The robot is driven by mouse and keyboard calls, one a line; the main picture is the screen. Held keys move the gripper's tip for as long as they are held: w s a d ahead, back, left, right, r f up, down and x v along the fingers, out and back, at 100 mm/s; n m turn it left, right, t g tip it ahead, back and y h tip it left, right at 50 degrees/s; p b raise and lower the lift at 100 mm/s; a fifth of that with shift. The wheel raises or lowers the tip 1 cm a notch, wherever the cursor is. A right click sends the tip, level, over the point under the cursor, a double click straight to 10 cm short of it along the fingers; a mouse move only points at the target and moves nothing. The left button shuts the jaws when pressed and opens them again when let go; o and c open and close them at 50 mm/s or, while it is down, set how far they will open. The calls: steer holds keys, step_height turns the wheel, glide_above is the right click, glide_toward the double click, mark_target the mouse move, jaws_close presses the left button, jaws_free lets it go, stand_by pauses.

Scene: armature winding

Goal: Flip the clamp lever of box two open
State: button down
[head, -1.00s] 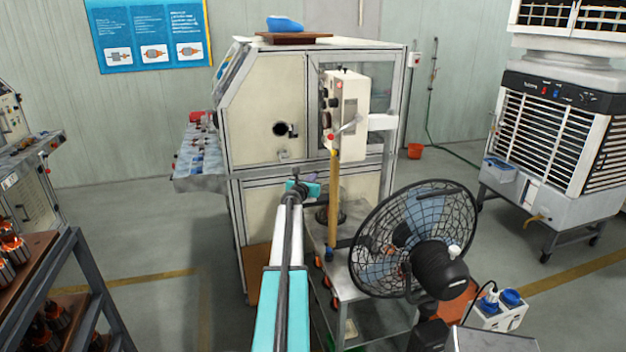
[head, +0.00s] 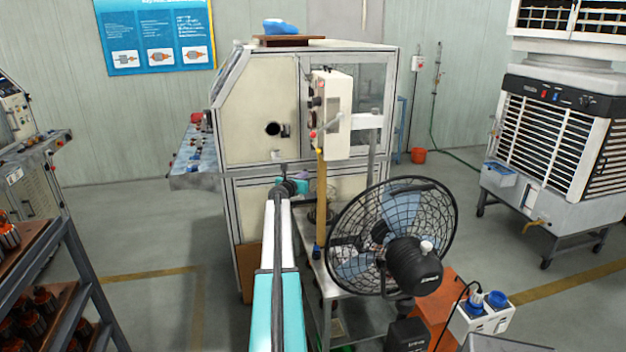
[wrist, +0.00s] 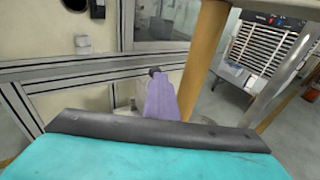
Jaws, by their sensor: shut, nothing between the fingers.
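A cream box (head: 332,110) with knobs stands on a yellow post (head: 320,200) beside the large machine. My gripper (head: 303,187) is low, left of the yellow post and below the cream box, apart from the lever. In the wrist view, my gripper (wrist: 158,98) shows its purple fingers closed together and empty, with the post (wrist: 203,60) close on the right. The lever is not visible there.
A black fan (head: 390,235) stands just right of my arm, by a metal cart (head: 345,285). The large machine (head: 265,105) is behind. A rack of wound parts (head: 65,265) is at left, an air cooler (head: 555,140) at right. Floor between rack and machine is clear.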

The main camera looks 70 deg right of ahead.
steer(key=shift+s+d+b, duration=0.2)
steer(key=shift+d+b, duration=0.05)
steer(key=shift+b, duration=0.1)
steer(key=shift+s, duration=0.25)
steer(key=shift+w, duration=0.1)
steer(key=shift+a+f, duration=0.1)
steer(key=a+r+b, duration=0.3)
steer(key=a+b, duration=0.1)
steer(key=a, duration=0.9)
steer(key=shift+s+a, duration=0.15)
steer(key=shift+s, duration=0.1)
